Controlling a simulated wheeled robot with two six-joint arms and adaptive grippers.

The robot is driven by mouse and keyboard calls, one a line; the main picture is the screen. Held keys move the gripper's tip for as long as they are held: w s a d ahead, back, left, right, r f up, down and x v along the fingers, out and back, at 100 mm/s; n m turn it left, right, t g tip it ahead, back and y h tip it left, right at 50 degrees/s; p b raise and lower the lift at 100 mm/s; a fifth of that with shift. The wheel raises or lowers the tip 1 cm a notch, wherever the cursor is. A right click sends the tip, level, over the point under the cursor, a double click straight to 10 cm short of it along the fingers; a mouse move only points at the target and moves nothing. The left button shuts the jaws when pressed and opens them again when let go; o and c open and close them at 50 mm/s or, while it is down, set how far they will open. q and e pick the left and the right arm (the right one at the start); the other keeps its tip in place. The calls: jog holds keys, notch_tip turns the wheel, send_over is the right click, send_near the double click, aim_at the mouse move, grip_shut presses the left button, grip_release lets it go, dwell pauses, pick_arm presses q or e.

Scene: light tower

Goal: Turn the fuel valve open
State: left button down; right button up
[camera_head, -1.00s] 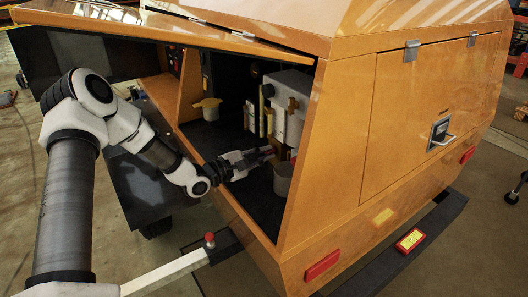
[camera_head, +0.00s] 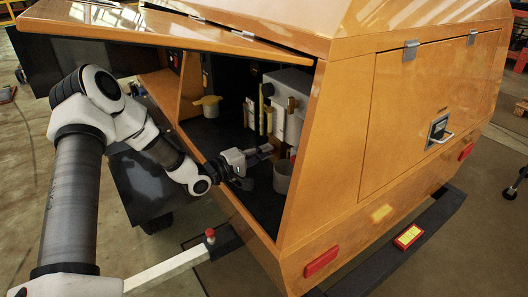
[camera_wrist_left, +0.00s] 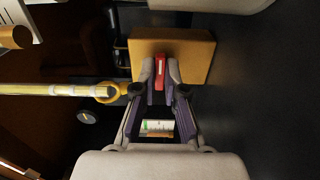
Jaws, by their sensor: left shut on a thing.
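My left gripper (camera_head: 264,151) reaches into the open side compartment of the orange light tower body. In the left wrist view the two fingers (camera_wrist_left: 162,88) are closed on a small red handle (camera_wrist_left: 160,71), which looks like the fuel valve's lever. The red handle stands in front of a tan block (camera_wrist_left: 190,55). The lever is hidden or too small to make out in the head view. My right gripper is not in view.
A grey cylinder (camera_head: 282,178) stands just below the gripper. A white box (camera_head: 290,90) and a yellow upright tube (camera_head: 268,112) are behind it. A yellow funnel-like piece (camera_head: 207,106) is further left. The raised orange door (camera_head: 180,32) hangs above my arm.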

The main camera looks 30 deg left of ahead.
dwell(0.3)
pick_arm(q)
jog(key=c, duration=1.2)
grip_release()
jog(key=shift+c, duration=0.2)
jog(key=v, duration=0.6)
jog(key=shift+s+a, duration=0.25)
jog(key=shift+s, duration=0.45)
